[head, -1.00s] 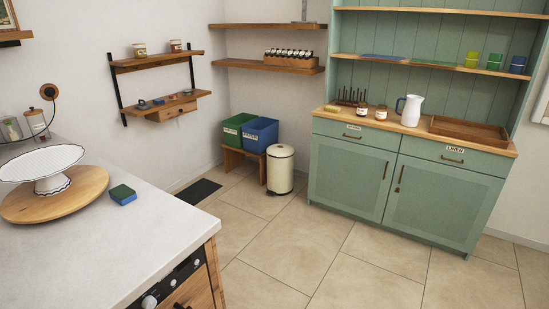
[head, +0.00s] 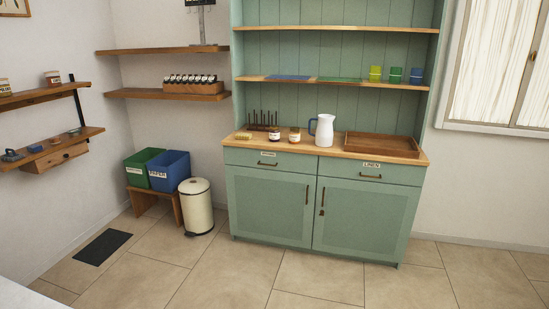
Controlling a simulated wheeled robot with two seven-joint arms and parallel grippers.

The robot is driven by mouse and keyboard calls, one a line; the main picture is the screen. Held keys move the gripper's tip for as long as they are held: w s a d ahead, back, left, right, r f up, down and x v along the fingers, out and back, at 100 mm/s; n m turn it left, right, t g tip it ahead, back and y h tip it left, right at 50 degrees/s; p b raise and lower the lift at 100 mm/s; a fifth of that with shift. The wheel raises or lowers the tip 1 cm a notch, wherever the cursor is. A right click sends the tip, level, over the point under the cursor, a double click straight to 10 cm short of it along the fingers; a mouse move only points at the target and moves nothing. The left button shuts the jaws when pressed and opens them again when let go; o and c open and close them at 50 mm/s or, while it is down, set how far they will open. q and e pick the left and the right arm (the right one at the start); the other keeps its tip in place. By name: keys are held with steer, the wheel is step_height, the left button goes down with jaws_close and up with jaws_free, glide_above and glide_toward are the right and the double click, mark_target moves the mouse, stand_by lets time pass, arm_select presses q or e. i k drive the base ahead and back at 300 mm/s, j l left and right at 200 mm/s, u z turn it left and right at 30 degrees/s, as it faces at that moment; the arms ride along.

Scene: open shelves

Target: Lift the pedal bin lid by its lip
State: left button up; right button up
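The cream pedal bin (head: 197,210) stands upright on the tiled floor, left of the green dresser. Its round lid (head: 193,186) looks shut. A dark pedal shows at its foot; the lip is too small to make out. Neither of my grippers is in the head view.
The green dresser (head: 268,208) stands just right of the bin. A wooden bench (head: 143,200) with a green crate (head: 138,170) and a blue crate (head: 168,174) stands at its left. A dark mat (head: 102,247) lies on the floor. The tiles in front are clear.

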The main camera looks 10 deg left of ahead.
mark_target(194, 185)
steer(key=i, duration=1.85)
steer(key=l+z, duration=0.05)
steer(key=l, duration=0.05)
